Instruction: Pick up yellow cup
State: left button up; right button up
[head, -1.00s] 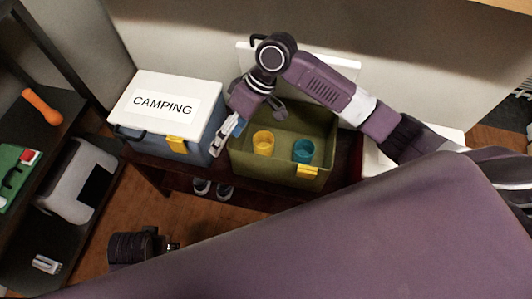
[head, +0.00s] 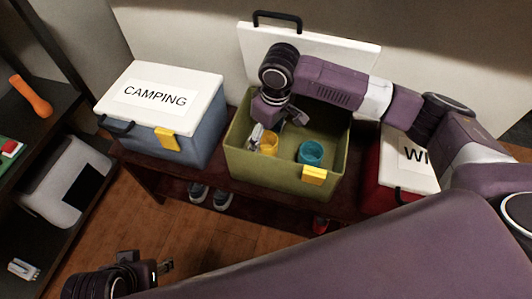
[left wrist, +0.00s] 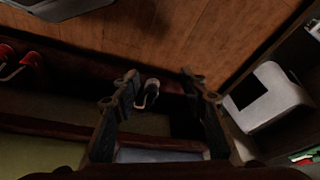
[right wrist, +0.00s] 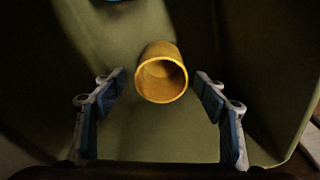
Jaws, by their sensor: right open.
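The yellow cup (head: 268,145) stands inside the open olive-green box (head: 262,177), left of a teal cup (head: 310,153). My right gripper (head: 277,122) is over the box, just above the yellow cup, and partly covers it in the head view. In the right wrist view the yellow cup (right wrist: 162,78) shows its round opening between the two spread fingertips, with gaps on both sides. My left gripper (head: 166,267) is low at the bottom left of the head view. In the left wrist view its fingers (left wrist: 160,80) are apart with nothing gripped, above the floor and shelf edge.
A blue box with a white CAMPING lid (head: 160,98) stands left of the green box. A red box with a white lid (head: 405,165) stands to its right, partly behind my arm. The raised lid (head: 345,55) is behind. Shoes (head: 210,193) sit below.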

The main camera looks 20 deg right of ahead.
aim_at(266, 144)
notch_tip(266, 144, down, 3)
jog(key=shift+w+a+b, duration=0.1)
jog(key=shift+b, duration=0.4)
jog(key=shift+f, duration=0.15)
pick_arm(q)
jog(key=w+d+r+t, duration=0.2)
jog(key=w+t, duration=0.1)
jog(key=w, duration=0.3)
jog(key=shift+w+h, duration=0.4)
pick_arm(e)
jog(key=c, duration=1.2)
